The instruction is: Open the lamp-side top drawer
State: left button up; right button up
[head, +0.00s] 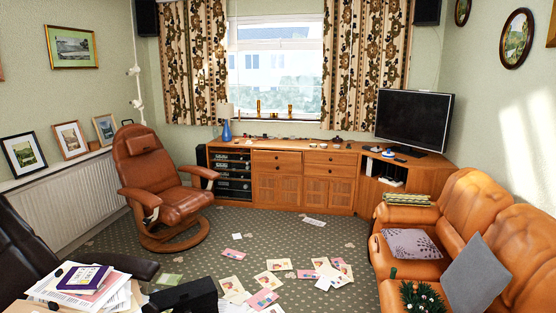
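A long wooden cabinet (303,189) stands under the window at the far wall. A lamp with a blue base (226,131) and a pale shade stands on its left end. The lamp-side top drawer (277,157) is in the left drawer column, right of the glass-fronted shelf unit, and looks closed. Another drawer (277,168) lies under it. A second top drawer (330,158) to the right also looks closed. The handles are small dark spots at this distance. Neither of my grippers is in view.
A brown leather recliner (165,184) stands left of the cabinet and an orange sofa (460,225) fills the right. Papers and cards (281,265) litter the patterned carpet. A paper-covered table (75,290) and a black object (185,296) are near. Carpet before the drawers is mostly clear.

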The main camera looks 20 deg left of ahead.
aim_at(287, 156)
jog(key=i+j+u, duration=0.1)
jog(key=i+u, duration=0.35)
jog(key=i, duration=1.7)
jog(key=i+j+u, duration=0.15)
jog(key=i, duration=0.7)
jog(key=i+l+u, duration=0.15)
jog(key=i, duration=0.7)
jog(key=i+u, duration=0.15)
jog(key=i, duration=0.75)
jog(key=i+j+u, duration=0.1)
jog(key=i+u, duration=0.35)
jog(key=i, duration=1)
jog(key=i+j+z, duration=0.15)
jog(key=i+j, duration=0.2)
jog(key=i+j+z, duration=0.2)
jog(key=i+j, duration=0.15)
jog(key=j, duration=0.15)
jog(key=i+j+z, duration=0.15)
jog(key=i+j, duration=0.15)
jog(key=j, duration=0.2)
